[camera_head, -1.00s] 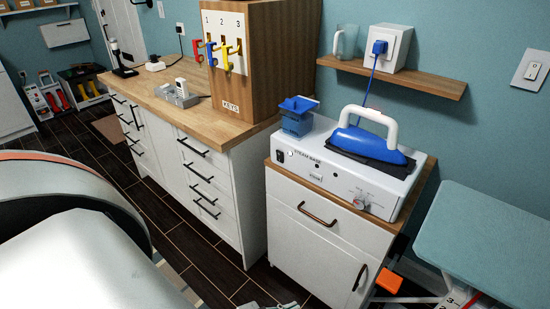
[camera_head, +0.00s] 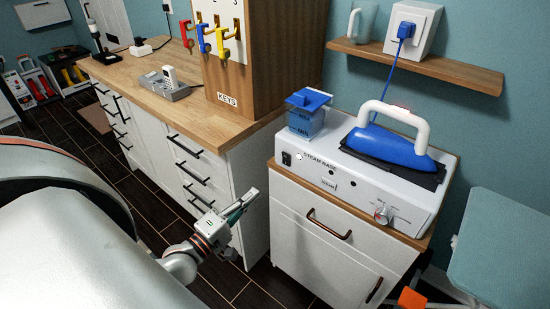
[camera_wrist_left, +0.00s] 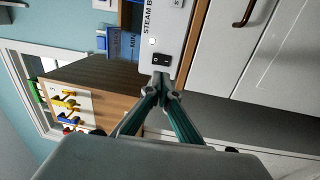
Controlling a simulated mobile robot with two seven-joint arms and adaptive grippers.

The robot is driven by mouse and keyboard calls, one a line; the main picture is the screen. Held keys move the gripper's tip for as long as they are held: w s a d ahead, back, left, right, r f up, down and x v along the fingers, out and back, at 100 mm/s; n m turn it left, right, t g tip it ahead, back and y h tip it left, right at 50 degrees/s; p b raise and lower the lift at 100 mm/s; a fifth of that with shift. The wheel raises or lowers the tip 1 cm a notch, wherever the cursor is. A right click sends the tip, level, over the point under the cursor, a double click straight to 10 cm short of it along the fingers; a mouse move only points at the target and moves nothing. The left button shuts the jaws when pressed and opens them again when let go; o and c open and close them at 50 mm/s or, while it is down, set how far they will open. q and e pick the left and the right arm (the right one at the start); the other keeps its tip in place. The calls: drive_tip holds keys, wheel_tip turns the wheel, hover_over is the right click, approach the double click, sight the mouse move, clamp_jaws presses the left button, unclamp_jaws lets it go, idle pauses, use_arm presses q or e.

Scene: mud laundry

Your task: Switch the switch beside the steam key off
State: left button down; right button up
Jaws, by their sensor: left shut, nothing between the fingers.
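A black rocker switch (camera_head: 286,158) sits at the left end of the front face of the white steam base (camera_head: 262,166), beside the "STEAM BASE" lettering. It also shows in the left wrist view (camera_wrist_left: 161,60), just past my fingertips. Which way the rocker is pressed is too small to tell. My left gripper (camera_head: 246,199) is shut and empty, in front of the cabinets, left of and below the switch in the head view. In the left wrist view its closed fingertips (camera_wrist_left: 161,82) point at the switch; contact cannot be told. My right gripper is not in view.
A blue iron (camera_head: 392,147) and a blue tank (camera_head: 306,118) stand on the steam base, with a knob (camera_head: 382,214) on its front right. A wooden key cabinet (camera_head: 262,50) with coloured keys stands on the left counter. An ironing board (camera_head: 505,240) is at the right.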

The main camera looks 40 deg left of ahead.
sight(286, 158)
use_arm(q)
drive_tip(key=shift+w+a+r+n, duration=0.15)
drive_tip(key=shift+a+r+n, duration=0.15)
drive_tip(key=shift+a, duration=0.1)
drive_tip(key=shift+w, duration=0.1)
drive_tip(key=w, duration=0.4)
drive_tip(key=w+r, duration=0.1)
drive_tip(key=w, duration=0.4)
drive_tip(key=w+d, duration=0.1)
drive_tip(key=w, duration=0.3)
drive_tip(key=shift+w+d+r+p, duration=0.1)
drive_tip(key=shift+w+r+p, duration=0.2)
drive_tip(key=shift+w, duration=0.05)
